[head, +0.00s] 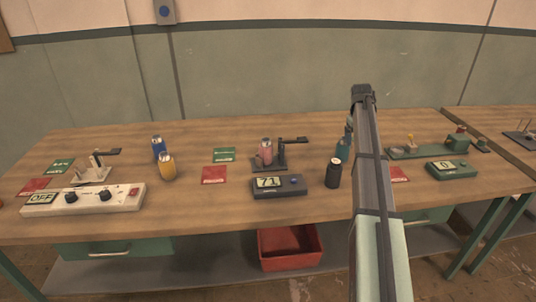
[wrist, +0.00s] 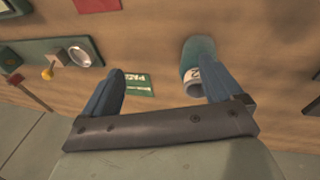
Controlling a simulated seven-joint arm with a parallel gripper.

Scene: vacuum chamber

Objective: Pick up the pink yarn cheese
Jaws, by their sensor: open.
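The pink yarn cheese (head: 266,152) is a small pink cylinder with a pale top. In the head view it stands at a dark stand with a black arm, left of my arm, behind a dark box reading 71. In the wrist view my gripper (wrist: 160,68) is open, with nothing clearly held between its two blue-grey fingers. A teal cylinder with a pale end (wrist: 198,60) lies by the right finger, partly hidden by it. The pink cheese is not seen in the wrist view. My fingers cannot be made out in the head view.
A teal cylinder (head: 343,150) and a black one (head: 333,173) stand right of the pink one. Blue (head: 158,148) and yellow (head: 167,166) ones stand left. The dark stand (head: 283,162) and display box (head: 278,187) are close by. A red bin (head: 290,262) sits below the bench.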

